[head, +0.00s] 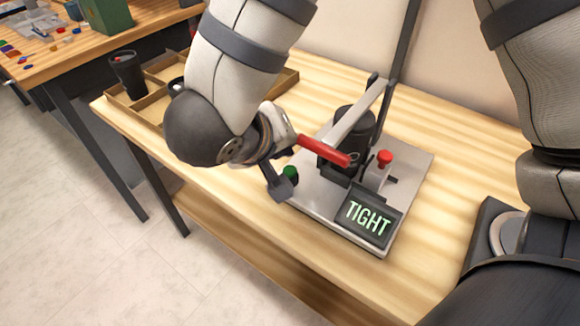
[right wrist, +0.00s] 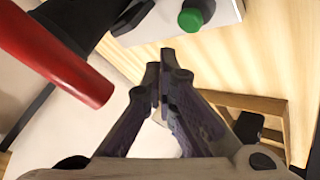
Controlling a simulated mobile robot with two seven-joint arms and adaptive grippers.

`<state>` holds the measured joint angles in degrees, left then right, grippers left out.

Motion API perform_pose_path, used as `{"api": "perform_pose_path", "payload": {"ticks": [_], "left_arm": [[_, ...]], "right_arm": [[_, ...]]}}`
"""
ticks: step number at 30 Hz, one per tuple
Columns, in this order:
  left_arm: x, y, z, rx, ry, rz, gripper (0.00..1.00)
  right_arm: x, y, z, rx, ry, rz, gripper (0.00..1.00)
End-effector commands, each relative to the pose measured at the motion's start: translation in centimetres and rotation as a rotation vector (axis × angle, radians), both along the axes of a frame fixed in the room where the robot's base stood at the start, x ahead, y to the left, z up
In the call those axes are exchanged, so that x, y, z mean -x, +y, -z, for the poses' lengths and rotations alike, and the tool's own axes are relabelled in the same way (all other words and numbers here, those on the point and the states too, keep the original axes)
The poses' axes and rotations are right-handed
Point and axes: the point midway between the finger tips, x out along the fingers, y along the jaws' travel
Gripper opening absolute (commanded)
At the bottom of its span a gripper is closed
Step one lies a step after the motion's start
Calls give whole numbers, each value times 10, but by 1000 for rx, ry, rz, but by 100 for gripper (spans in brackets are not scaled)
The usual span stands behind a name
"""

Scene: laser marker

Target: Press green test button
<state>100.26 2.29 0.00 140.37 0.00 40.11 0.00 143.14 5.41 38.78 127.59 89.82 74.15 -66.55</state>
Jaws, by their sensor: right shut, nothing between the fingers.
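The green test button (head: 290,172) is a round green cap on a dark base at the left part of a grey plate (head: 412,172). It also shows in the right wrist view (right wrist: 191,20), beyond and right of the fingertips. My right gripper (head: 282,188) is shut and empty. In the head view its fingertips are just in front of and below the button. In the right wrist view its fingertips (right wrist: 160,72) are apart from the button, and it is uncovered there. My left gripper is not in view.
A red handle (head: 325,150) juts over the plate close to my right gripper. A red button (head: 384,158) and a display reading "TIGHT" (head: 368,218) stand right of it. A dark cylinder (head: 345,130) stands behind. A divided wooden tray (head: 129,113) lies left. Bare table is in front.

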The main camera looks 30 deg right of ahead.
Motion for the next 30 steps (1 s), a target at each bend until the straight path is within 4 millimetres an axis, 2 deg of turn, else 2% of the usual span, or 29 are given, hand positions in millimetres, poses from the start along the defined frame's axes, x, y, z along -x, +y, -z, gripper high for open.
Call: {"api": "perform_pose_path", "payload": {"ticks": [6,10,30], "left_arm": [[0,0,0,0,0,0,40],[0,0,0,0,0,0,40],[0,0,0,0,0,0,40]], "right_arm": [[0,0,-22,-1,-2,0,0],[0,0,-29,-2,0,-1,0],[0,0,-29,0,2,-1,0]]}}
